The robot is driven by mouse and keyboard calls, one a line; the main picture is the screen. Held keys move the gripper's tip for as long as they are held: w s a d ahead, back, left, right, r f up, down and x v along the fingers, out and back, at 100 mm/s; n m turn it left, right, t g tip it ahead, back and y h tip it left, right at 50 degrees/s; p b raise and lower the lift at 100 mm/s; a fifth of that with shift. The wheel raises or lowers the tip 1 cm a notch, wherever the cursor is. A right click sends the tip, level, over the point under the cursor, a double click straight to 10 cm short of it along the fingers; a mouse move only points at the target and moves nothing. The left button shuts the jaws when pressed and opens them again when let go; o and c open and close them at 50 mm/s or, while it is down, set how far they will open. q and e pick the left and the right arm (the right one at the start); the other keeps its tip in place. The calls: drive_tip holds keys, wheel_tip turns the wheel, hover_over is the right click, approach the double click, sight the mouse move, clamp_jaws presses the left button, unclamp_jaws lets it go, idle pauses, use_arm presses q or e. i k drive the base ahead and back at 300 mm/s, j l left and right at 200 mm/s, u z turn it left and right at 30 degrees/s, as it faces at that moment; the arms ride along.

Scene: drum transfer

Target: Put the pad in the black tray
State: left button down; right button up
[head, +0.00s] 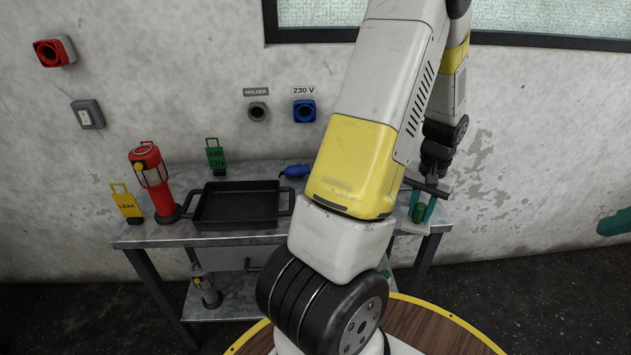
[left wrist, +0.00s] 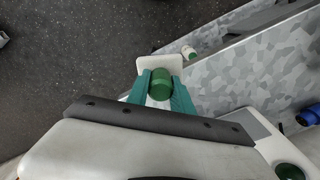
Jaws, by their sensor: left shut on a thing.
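The black tray (head: 238,224) is a shallow pan with side handles, flat and empty on the left-middle of the metal table. My left gripper (head: 424,207) is at the table's right end, well right of the tray. Its teal fingers are shut on the green knob of a pale plate, which I take as the pad (head: 412,226). In the left wrist view, the fingers (left wrist: 160,88) hold the green knob from both sides, and the pad's pale plate (left wrist: 159,64) shows beyond them. I cannot tell whether the pad touches the table.
A blue plug (head: 296,171) lies right of the tray. My left arm hides the table's middle right. A lower shelf holds another lamp (head: 207,290).

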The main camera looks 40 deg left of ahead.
sight(241, 208)
drive_tip(key=k+j+z, duration=0.1)
drive_tip(key=z, duration=0.65)
drive_tip(key=k+z, duration=0.2)
drive_tip(key=z, duration=0.15)
drive_tip(key=k+j+z, duration=0.2)
drive_tip(key=k, duration=0.4)
drive_tip(key=k+u, duration=0.5)
drive_tip(key=j+u, duration=0.2)
drive_tip(key=u, duration=0.15)
drive_tip(key=j+u, duration=0.2)
drive_tip(key=u, duration=0.15)
drive_tip(key=j+u, duration=0.15)
drive_tip(key=u, duration=0.2)
drive_tip(key=i, duration=0.2)
